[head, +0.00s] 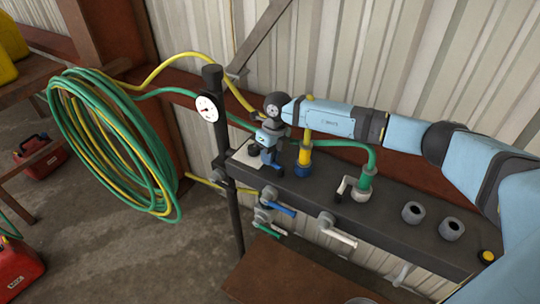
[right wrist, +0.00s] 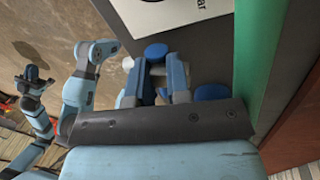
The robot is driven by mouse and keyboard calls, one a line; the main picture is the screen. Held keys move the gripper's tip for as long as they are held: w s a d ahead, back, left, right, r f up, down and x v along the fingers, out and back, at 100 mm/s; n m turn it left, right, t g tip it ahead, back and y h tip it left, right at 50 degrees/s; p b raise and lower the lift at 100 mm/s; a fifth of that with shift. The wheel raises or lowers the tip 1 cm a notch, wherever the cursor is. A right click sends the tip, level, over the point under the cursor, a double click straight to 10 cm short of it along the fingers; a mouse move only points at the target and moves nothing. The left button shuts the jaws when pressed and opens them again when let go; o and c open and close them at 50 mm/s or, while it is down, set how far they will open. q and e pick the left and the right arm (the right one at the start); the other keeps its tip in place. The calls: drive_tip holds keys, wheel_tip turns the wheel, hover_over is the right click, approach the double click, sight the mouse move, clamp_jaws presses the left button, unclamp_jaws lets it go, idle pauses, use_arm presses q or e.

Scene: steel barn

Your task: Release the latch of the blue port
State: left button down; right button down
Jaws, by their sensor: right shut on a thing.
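The green port (head: 361,188) with its pale lever (head: 344,186) stands right of the blue port. Two bare fittings (head: 412,212) are farther right. A gauge (head: 206,108) on a dark post and coiled hoses (head: 105,140) are left. Valve handles (head: 278,207) stick out in front.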

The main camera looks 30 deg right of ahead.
drive_tip(key=shift+a+f+n+b, duration=0.2)
drive_tip(key=shift+a+n+b, duration=0.1)
drive_tip(key=shift+n+b, duration=0.4)
drive_tip(key=shift+s+a+r+n+g, duration=0.2)
drive_tip(key=shift+r+n+g, duration=0.1)
drive_tip(key=shift+n, duration=0.4)
drive_tip(key=c, duration=1.1)
unclamp_jaws()
drive_tip(key=b+v, duration=0.1)
drive_tip(key=v, duration=1.2)
drive_tip(key=shift+r+b, duration=0.4)
